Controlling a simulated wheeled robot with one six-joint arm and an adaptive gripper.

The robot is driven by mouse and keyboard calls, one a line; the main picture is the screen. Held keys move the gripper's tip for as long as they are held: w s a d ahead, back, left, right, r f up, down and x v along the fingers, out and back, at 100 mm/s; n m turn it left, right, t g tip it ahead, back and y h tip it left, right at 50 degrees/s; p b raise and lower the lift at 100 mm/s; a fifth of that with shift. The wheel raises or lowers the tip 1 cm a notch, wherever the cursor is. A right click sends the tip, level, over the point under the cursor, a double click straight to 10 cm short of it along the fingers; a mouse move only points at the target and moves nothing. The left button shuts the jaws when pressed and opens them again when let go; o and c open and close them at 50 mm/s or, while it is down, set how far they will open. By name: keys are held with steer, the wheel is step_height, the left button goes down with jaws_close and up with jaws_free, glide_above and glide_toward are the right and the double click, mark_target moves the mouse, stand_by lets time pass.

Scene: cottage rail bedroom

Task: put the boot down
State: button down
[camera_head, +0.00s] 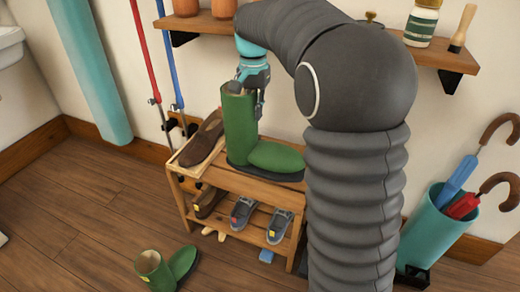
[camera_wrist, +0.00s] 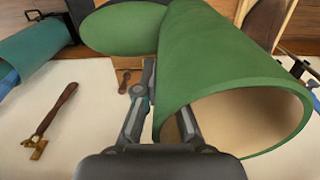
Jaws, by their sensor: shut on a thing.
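A tall green boot (camera_head: 275,156) is upright at the top of the wooden shoe rack (camera_head: 230,180), its toe pointing right. My gripper (camera_head: 257,97) is shut on the rim of its shaft. The sole appears at the height of the rack's top board; I cannot tell whether it touches. In the wrist view the boot's open shaft (camera_wrist: 225,75) fills the right, and one finger of my gripper (camera_wrist: 155,110) is partly hidden by it. A second green boot (camera_head: 182,262) stands on the floor in front of the rack.
A brown shoe (camera_head: 203,138) sits on the rack's top at left. Grey shoes (camera_head: 279,226) are on the lower shelf. A teal umbrella stand (camera_head: 428,230) is at right. A wall shelf (camera_head: 215,22) is above. The wooden floor at left is open.

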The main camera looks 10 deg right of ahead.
mark_target(256, 137)
steer(key=shift+f+b, duration=0.3)
steer(key=shift+f, duration=4.25)
steer(key=c, duration=1.3)
jaws_free()
steer(key=shift+r, duration=0.1)
